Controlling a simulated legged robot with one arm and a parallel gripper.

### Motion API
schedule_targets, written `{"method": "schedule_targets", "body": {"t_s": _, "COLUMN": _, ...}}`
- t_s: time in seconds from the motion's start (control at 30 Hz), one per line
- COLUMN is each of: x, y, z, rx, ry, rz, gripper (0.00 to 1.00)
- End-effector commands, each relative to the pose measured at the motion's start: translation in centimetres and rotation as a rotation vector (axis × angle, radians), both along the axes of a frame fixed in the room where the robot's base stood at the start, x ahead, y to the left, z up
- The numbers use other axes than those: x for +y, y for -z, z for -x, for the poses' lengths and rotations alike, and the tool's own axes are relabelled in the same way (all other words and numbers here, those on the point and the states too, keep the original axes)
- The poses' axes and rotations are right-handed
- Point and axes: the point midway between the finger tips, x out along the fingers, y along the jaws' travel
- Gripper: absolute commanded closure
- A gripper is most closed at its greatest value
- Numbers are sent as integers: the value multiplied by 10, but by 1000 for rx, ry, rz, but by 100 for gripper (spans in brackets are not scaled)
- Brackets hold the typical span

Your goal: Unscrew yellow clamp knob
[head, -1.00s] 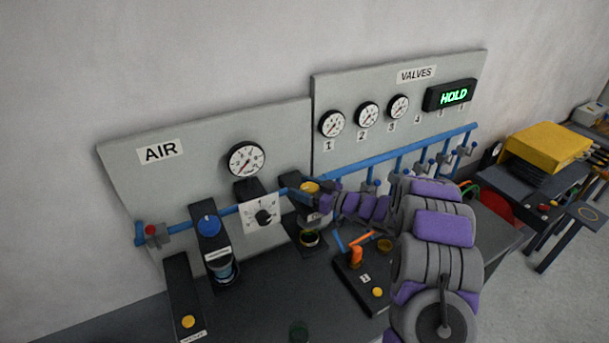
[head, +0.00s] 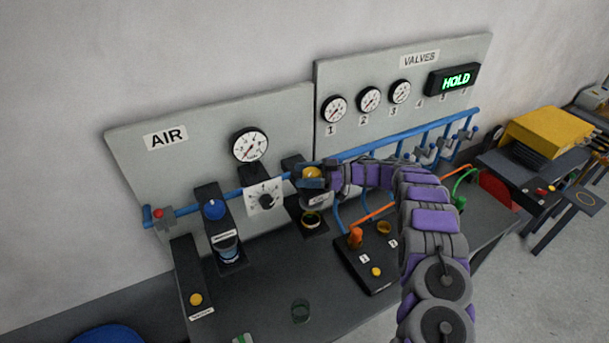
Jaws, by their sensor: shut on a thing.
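The yellow clamp knob (head: 312,172) is on top of a dark fixture on the blue air pipe, right of the white dial plate. My gripper (head: 314,178) reaches in from the right and is shut around the knob. The fingers partly cover the knob's sides. A dark ring with a yellowish edge (head: 311,220) sits on the fixture's lower shelf, below my gripper. The knob's thread is hidden.
A blue knob (head: 214,209) stands on the fixture to the left. Blue valve pipes run behind my arm.

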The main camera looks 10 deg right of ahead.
Motion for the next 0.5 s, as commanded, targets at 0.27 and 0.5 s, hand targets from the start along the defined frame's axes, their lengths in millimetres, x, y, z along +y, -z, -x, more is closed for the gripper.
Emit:
{"method": "schedule_targets", "body": {"t_s": 0.27, "x": -2, "y": -4, "z": -1, "rx": -13, "ry": -75, "rz": -1, "gripper": 67}}
{"method": "schedule_targets", "body": {"t_s": 0.5, "x": -2, "y": -5, "z": 0, "rx": -11, "ry": -114, "rz": -1, "gripper": 67}}
